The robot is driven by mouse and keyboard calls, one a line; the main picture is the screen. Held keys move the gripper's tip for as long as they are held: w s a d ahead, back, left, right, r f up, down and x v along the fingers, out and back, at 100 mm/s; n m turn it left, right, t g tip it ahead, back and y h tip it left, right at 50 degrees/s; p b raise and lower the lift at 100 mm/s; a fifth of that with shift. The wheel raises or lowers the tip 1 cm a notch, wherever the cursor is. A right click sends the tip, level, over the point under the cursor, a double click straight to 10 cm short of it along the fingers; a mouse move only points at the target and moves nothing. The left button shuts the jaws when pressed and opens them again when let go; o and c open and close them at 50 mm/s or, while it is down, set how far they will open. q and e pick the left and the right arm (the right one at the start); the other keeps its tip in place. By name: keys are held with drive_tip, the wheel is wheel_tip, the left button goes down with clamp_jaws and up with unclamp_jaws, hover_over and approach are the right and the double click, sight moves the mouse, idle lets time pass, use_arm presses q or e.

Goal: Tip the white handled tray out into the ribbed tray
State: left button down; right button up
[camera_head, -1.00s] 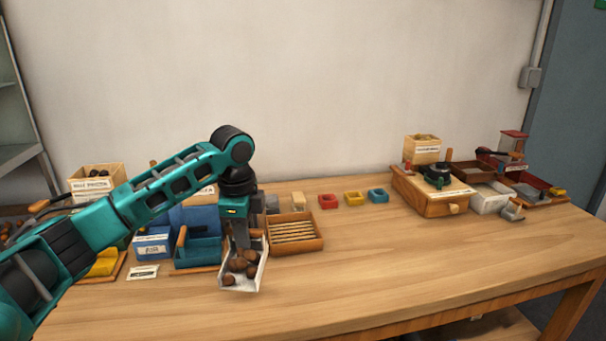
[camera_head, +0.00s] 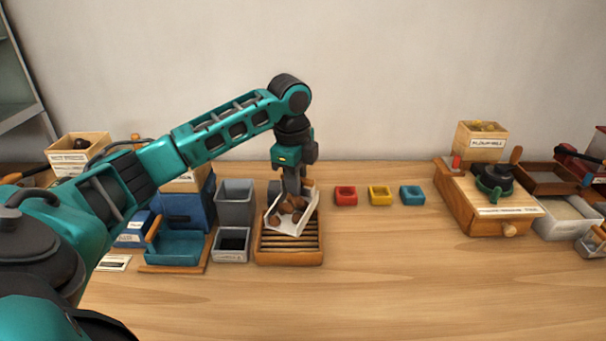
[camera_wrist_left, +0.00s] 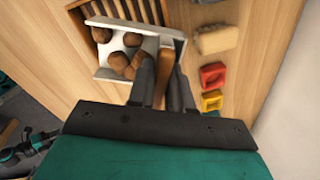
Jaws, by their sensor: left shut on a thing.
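The white handled tray (camera_head: 282,223) holds several brown chestnuts (camera_head: 292,206) and is tilted. It hangs above the ribbed tray (camera_head: 290,257), a wooden tray with slats across its floor. My left gripper (camera_head: 293,188) is shut on the white tray's handle. In the left wrist view the white tray (camera_wrist_left: 112,75) with its chestnuts (camera_wrist_left: 122,62) covers part of the ribbed tray (camera_wrist_left: 125,9), and the left fingers (camera_wrist_left: 160,95) are at the wooden handle. My right gripper is not in view.
Grey bins (camera_head: 235,203) and a blue tray with a handle (camera_head: 178,246) stand left of the ribbed tray. Red (camera_head: 345,196), yellow (camera_head: 379,196) and blue (camera_head: 412,196) small blocks lie to the right. A wooden box with a dark crank (camera_head: 490,200) stands further right. The front table is clear.

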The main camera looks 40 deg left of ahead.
use_arm(q)
drive_tip(key=shift+s+d+f+t+y, duration=0.1)
drive_tip(key=shift+s+t+y, duration=0.05)
drive_tip(key=shift+s+t, duration=0.35)
drive_tip(key=shift+s+d+f+t+y, duration=0.1)
drive_tip(key=shift+s+t+y, duration=0.05)
drive_tip(key=shift+s+t, duration=0.3)
drive_tip(key=shift+s+d+r+t, duration=0.1)
drive_tip(key=shift+s+r+t, duration=0.3)
drive_tip(key=shift+s+t, duration=0.25)
drive_tip(key=shift+s+d+t+y+b, duration=0.15)
drive_tip(key=shift+s+t+y+b, duration=0.15)
drive_tip(key=shift+t+b, duration=0.1)
drive_tip(key=t+b, duration=0.1)
drive_tip(key=s+b, duration=0.1)
drive_tip(key=shift+s+d+r+t+b, duration=0.15)
drive_tip(key=shift+d+r+t+b, duration=0.05)
drive_tip(key=shift+t+b, duration=0.2)
drive_tip(key=shift+s+d+r+t+y+b, duration=0.2)
drive_tip(key=shift+s+t+y+b, duration=0.25)
drive_tip(key=shift+b, duration=0.65)
drive_tip(key=shift+s+f+t+b, duration=0.1)
drive_tip(key=shift+s+t+b, duration=0.15)
drive_tip(key=shift+b, duration=0.6)
drive_tip(key=shift+s+d+r, duration=0.1)
drive_tip(key=shift+s+r, duration=0.05)
drive_tip(key=shift+r, duration=0.05)
drive_tip(key=shift+s+r+t+b, duration=0.1)
drive_tip(key=shift+r+t+b, duration=0.05)
drive_tip(key=shift+t+b, duration=0.15)
